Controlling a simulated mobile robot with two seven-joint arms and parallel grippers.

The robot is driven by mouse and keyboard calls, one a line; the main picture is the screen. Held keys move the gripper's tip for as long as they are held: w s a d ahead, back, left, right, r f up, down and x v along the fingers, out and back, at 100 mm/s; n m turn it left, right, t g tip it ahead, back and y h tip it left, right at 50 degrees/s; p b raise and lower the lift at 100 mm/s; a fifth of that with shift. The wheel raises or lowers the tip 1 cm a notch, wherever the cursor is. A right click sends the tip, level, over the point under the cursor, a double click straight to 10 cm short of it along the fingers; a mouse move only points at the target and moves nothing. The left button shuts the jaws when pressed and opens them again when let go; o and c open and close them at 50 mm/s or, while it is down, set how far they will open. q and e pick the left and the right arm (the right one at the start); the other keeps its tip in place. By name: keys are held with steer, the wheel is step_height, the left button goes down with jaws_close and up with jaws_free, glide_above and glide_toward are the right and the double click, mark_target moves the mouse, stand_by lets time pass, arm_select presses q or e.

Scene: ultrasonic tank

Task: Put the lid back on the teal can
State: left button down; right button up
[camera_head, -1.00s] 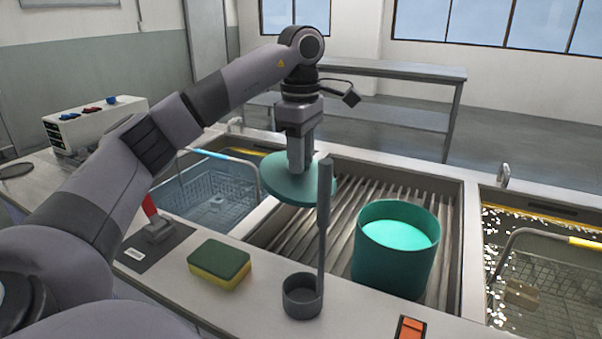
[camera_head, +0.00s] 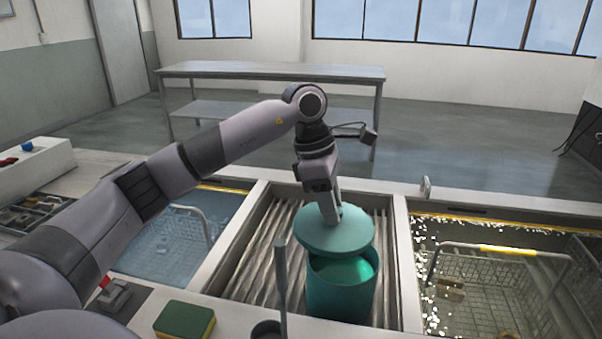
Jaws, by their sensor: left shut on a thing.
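The teal can (camera_head: 340,298) stands upright on the ribbed drain section between the two tanks. Its mouth is partly uncovered and its lit inside shows at the front. My left gripper (camera_head: 330,215) is shut on the teal lid (camera_head: 335,238). It holds the round lid over the back left part of the can's mouth, slightly tilted. I cannot tell whether the lid touches the rim. My right gripper is not in view.
A grey ladle-like tool (camera_head: 281,290) stands upright in front, left of the can. A sponge (camera_head: 184,320) lies on the front counter. A water tank with a wire basket (camera_head: 495,285) lies right, another tank (camera_head: 165,245) left. A grey table (camera_head: 270,70) stands behind.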

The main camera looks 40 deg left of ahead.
mark_target(340, 213)
arm_select(q)
steer(key=shift+w+d+p, duration=0.1)
steer(key=shift+d+p, duration=0.2)
steer(key=shift+d, duration=0.85)
steer(key=shift+f+b, duration=0.85)
steer(key=shift+f, duration=0.25)
steer(key=shift+f+b, duration=1.5)
steer(key=shift+f, duration=0.65)
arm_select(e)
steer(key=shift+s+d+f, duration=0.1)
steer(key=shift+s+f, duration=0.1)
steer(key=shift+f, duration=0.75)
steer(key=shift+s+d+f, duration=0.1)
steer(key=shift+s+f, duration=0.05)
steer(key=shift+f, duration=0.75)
arm_select(q)
steer(key=shift+f, duration=0.15)
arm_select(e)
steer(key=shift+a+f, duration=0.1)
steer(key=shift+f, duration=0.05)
arm_select(q)
steer(key=shift+c, duration=1.3)
jaws_free()
